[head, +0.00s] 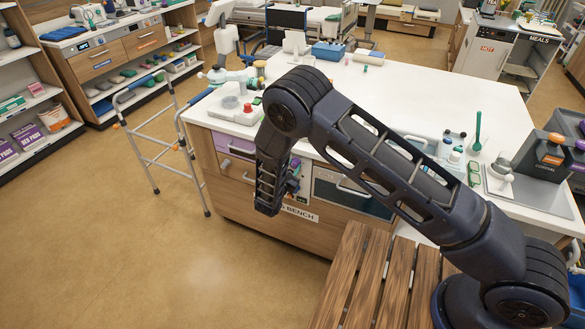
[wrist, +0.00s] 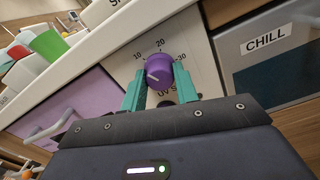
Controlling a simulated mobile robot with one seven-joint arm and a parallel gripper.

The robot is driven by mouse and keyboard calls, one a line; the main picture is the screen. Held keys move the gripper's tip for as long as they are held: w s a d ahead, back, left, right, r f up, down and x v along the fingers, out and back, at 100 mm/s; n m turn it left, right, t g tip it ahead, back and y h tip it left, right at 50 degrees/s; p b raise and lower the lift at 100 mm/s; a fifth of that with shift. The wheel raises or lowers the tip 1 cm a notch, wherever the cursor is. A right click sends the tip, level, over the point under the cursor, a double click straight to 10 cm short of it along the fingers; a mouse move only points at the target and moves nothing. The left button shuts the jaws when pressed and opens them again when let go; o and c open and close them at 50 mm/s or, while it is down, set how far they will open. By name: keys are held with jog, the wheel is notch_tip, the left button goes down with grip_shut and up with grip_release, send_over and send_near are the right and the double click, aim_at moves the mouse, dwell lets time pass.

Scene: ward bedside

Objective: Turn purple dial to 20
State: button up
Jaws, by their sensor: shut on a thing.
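The purple dial (wrist: 158,71) is on a pale front panel (wrist: 196,55) of the bench, with the marks 10, 20 and 30 around its upper side. A short white line on the dial's face points to the lower left, away from the 20 mark at the top. My gripper (wrist: 160,75) is shut on the dial, with one teal finger on each side of it. Lettering below the dial is partly hidden by the dial and fingers. In the head view my arm covers much of this panel, and the dial is not clear there.
A lilac drawer (wrist: 82,105) with a pale handle is left of the panel. A dark compartment labelled CHILL (wrist: 265,65) is to its right. The white bench top (head: 400,95) carries small items along its edges. A walking frame (head: 165,130) stands left of the bench.

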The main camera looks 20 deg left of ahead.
jog(key=m, duration=0.5)
jog(key=shift+m, duration=0.3)
jog(key=m, duration=0.5)
jog(key=shift+f+m, duration=0.1)
jog(key=shift+m, duration=0.3)
jog(key=o, duration=1)
jog(key=s, duration=1)
jog(key=shift+s, duration=0.4)
